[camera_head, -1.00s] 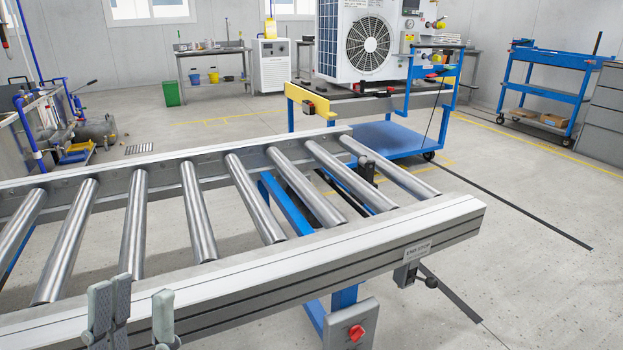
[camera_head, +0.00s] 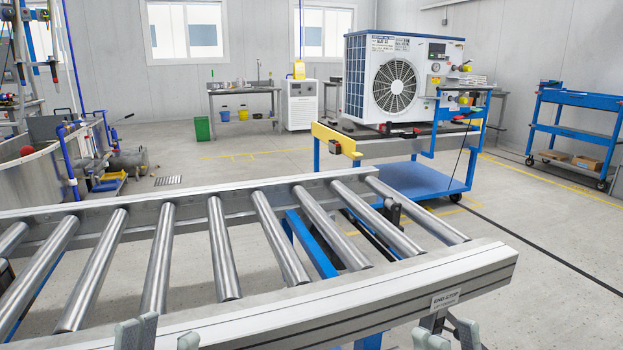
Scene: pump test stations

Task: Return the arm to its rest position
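My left gripper (camera_head: 164,337) shows at the bottom edge, left of centre, in front of the near rail of the roller conveyor (camera_head: 350,298). Its grey finger pads stand apart with a gap between them, and nothing shows in it. My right gripper (camera_head: 449,337) shows at the bottom edge, right of centre, near the rail's right end. Its pads also stand apart, and I see nothing held. Only the tips of both grippers are in view; the rest of them and both arms are below the frame.
A blue cart (camera_head: 405,178) carries a white fan unit (camera_head: 366,100) beyond the conveyor. A blue shelf trolley (camera_head: 575,130) stands at the right. A tank (camera_head: 28,180) and pipes are at the left. The floor behind the conveyor is largely clear.

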